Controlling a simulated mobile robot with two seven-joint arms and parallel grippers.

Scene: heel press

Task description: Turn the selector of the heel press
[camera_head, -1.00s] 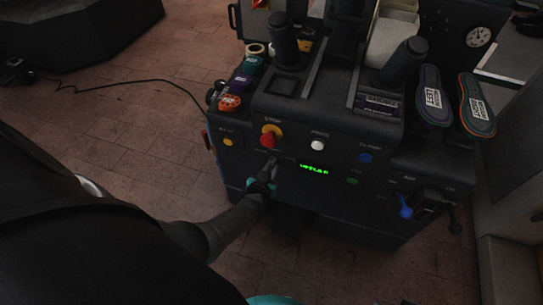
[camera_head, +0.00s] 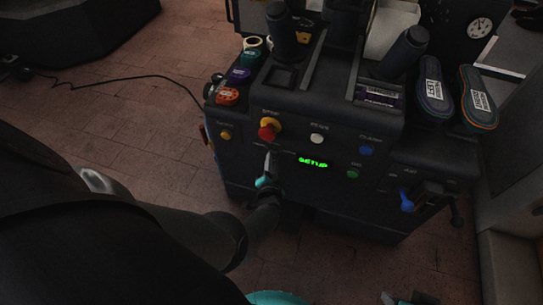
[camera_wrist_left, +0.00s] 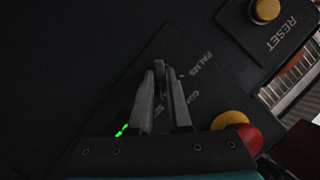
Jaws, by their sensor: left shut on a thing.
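The heel press (camera_head: 300,200) is a dark machine with a sloped front panel. Its selector (camera_wrist_left: 165,72) is a small dark knob, mostly hidden between the fingers of my left gripper (camera_head: 269,160). The wrist view shows this gripper (camera_wrist_left: 162,80) shut on the selector, with printed labels, one reading PALMS, around it. In the head view the gripper is just below the red stop button (camera_head: 268,128) on its yellow base. The green display (camera_head: 313,162) to its right reads SETUP. A grey part at the bottom edge may be my right gripper; its jaws are unclear.
A white button (camera_head: 317,139), a blue button (camera_head: 366,150) and a green button (camera_head: 352,174) sit right of the stop button. A yellow reset button (camera_head: 225,135) is at left. Two soles (camera_head: 433,90) lie on top.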

